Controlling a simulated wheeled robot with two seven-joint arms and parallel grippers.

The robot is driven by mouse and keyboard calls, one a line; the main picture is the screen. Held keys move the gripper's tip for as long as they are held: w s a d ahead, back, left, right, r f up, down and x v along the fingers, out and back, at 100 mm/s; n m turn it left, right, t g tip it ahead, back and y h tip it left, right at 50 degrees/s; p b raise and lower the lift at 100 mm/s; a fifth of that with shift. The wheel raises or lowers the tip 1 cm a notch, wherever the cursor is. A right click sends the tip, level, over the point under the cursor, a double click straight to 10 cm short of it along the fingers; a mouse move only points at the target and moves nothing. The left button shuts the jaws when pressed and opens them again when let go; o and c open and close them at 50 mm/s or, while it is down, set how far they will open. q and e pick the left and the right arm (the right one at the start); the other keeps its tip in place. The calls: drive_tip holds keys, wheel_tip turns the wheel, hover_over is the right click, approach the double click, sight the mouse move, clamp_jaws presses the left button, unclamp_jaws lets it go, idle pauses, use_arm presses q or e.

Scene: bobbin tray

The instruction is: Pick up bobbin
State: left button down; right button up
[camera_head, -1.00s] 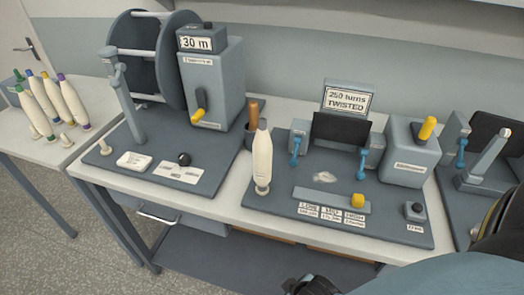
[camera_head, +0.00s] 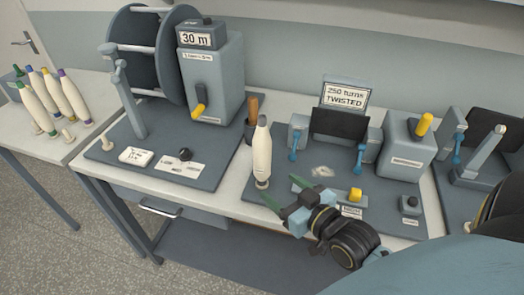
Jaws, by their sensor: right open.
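My right gripper (camera_head: 280,193) is open and empty, just in front and to the right of the bobbin's foot. Its green-tipped fingers point toward the bobbin, and I see no clear contact. Several more cream bobbins (camera_head: 36,107) with coloured tips stand on the left table. My left gripper is not in view.
A yarn reel (camera_head: 150,60) with a grey "30 m" box (camera_head: 215,85) stands left of the bobbin. A brown-handled tool in a dark cup (camera_head: 251,125) is close behind it. The twist tester with blue clamps (camera_head: 362,152) and a grey motor box (camera_head: 407,145) is to the right.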

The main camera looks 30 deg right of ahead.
sight(266, 154)
drive_tip(key=w+r, duration=0.1)
drive_tip(key=w, duration=0.1)
drive_tip(key=w+r+t, duration=0.1)
drive_tip(key=w, duration=0.2)
drive_tip(key=w+d+r+t, duration=0.1)
drive_tip(key=w, duration=0.2)
drive_tip(key=shift+w+d+r+p, duration=0.1)
drive_tip(key=shift+w+r+p, duration=0.1)
drive_tip(key=shift+p, duration=0.1)
drive_tip(key=shift+w+d+p, duration=0.1)
drive_tip(key=shift+w+p, duration=0.2)
drive_tip(key=shift+w, duration=2.35)
drive_tip(key=c, duration=1.1)
